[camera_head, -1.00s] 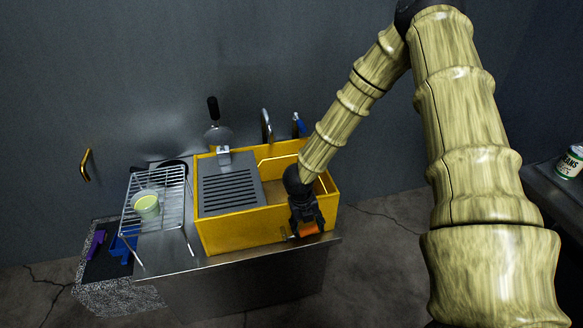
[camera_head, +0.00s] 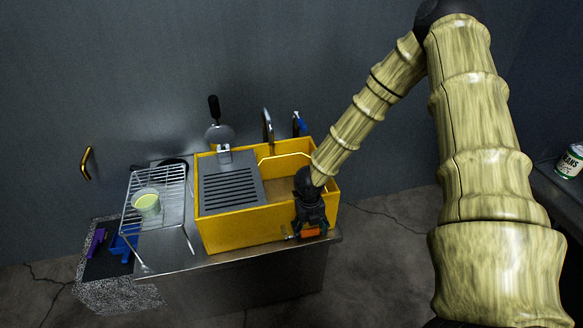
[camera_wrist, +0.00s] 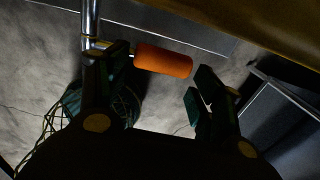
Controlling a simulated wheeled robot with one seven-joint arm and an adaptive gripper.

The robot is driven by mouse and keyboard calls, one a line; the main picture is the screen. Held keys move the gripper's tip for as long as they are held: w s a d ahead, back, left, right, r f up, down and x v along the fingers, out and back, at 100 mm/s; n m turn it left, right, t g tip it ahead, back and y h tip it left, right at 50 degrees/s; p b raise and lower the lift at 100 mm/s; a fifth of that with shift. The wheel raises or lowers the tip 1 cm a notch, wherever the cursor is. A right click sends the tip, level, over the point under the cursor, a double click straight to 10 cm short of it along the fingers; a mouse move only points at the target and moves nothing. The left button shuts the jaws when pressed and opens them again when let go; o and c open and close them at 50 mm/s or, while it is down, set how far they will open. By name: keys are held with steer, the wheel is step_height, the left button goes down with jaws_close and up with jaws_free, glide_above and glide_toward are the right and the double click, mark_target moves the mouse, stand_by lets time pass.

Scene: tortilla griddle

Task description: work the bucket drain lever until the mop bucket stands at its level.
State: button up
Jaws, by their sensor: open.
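The mop bucket (camera_head: 232,232) is a yellow box on a steel counter, with a grey slotted wringer plate (camera_head: 230,188) over its left part. The drain lever has an orange grip (camera_head: 311,231) low at the bucket's front right. In the wrist view the orange grip (camera_wrist: 163,61) joins a metal pipe on its left. My gripper (camera_head: 308,225) is at the lever, in front of the bucket's wall. In the wrist view my gripper (camera_wrist: 160,78) is open, its fingers on either side of the orange grip, with a gap on the right. I cannot tell whether the left finger touches.
A wire rack (camera_head: 172,190) with a pale green cup (camera_head: 146,202) stands left of the bucket. A tap (camera_head: 267,125) and a blue bottle (camera_head: 299,124) stand behind it. A can (camera_head: 571,161) is at far right. Open floor lies right of the counter.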

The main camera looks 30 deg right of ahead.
steer(key=shift+s+a+b, duration=0.2)
steer(key=shift+s+b, duration=0.15)
steer(key=shift+s, duration=0.45)
steer(key=shift+s+a+b, duration=0.15)
steer(key=shift+s+b, duration=0.15)
steer(key=shift+s, duration=0.55)
steer(key=shift+s+a+b, duration=0.2)
steer(key=shift+s+b, duration=0.15)
steer(key=shift+s, duration=0.45)
steer(key=o, duration=0.3)
steer(key=shift+r, duration=0.15)
step_height(320, 180, up, 6)
steer(key=p, duration=0.5)
steer(key=shift+a, duration=0.15)
